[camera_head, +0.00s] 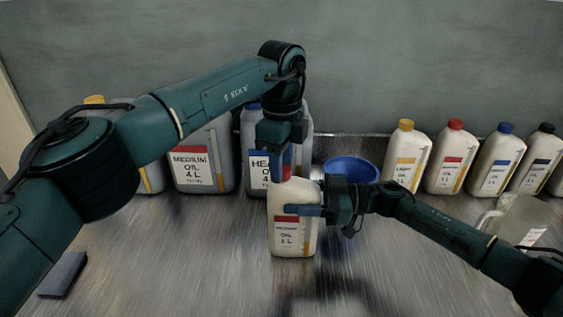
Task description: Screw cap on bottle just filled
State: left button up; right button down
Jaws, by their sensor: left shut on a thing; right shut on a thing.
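A white 1 L bottle with a red "MEDIUM OIL" label (292,240) stands upright near the middle of the metal table. My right gripper (300,210) comes in from the right and is shut on the bottle's upper body. My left gripper (287,165) points down from above, directly over the bottle's neck, and is shut on a small red cap (286,173). The cap is at the top of the bottle. The fingers hide much of the cap and neck, so I cannot tell whether its thread is engaged.
Large 4 L containers, one of medium oil (203,165), stand behind to the left. A blue bowl-like funnel (352,167) is behind the bottle. Several capped bottles (405,155) line the back right. A clear jug (520,215) is at the right. A dark block (62,275) lies front left. The front middle is clear.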

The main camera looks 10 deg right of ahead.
pick_arm(q)
jog(key=m, duration=0.5)
jog(key=shift+m, duration=0.3)
jog(key=shift+c, duration=0.4)
jog(key=m, duration=0.8)
jog(key=shift+m, duration=0.4)
jog(key=m, duration=0.8)
jog(key=shift+f, duration=0.1)
jog(key=m, duration=0.4)
jog(key=shift+m, duration=0.4)
jog(key=m, duration=1)
jog(key=o, duration=1.2)
notch_tip(320, 180, up, 12)
